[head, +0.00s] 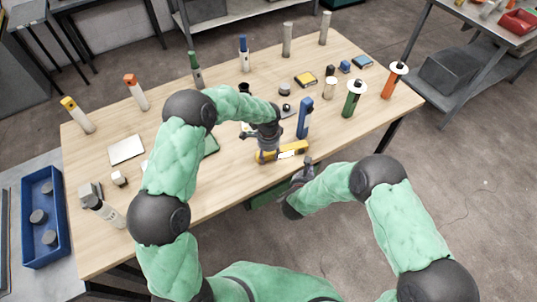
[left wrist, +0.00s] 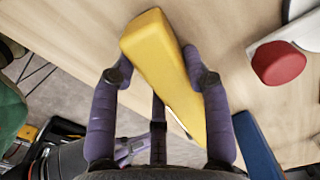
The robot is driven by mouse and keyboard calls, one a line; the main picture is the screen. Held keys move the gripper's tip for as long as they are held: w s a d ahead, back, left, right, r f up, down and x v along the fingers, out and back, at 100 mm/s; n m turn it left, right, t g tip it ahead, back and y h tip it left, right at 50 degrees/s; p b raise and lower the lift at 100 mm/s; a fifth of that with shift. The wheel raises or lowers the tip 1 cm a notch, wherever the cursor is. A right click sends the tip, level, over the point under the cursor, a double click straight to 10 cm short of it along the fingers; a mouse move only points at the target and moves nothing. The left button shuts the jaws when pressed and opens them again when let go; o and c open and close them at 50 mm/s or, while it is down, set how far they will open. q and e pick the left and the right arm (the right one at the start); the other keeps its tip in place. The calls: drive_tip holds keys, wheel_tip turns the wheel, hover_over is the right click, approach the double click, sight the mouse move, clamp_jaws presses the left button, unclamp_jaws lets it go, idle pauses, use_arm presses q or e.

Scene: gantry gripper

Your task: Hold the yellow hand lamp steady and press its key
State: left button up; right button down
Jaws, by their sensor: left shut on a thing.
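The yellow hand lamp (head: 295,148) lies near the front edge of the wooden table, with a pale strip along its side. My left gripper (head: 267,151) is shut on its left part from above. In the left wrist view the yellow lamp (left wrist: 165,60) runs between the purple fingers of my left gripper (left wrist: 160,80). I cannot make out the key. My right gripper (head: 306,164) is at the front table edge, close to the lamp's right end. Its fingers are too small to tell whether they are open.
A blue upright object (head: 304,118) stands just behind the lamp. A green cylinder with a white disc (head: 352,98) and an orange one (head: 393,80) stand to the right. A blue tray (head: 43,216) is at the far left. The table's front right is clear.

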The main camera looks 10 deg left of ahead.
idle(0.4)
use_arm(q)
drive_tip(key=o, duration=1.4)
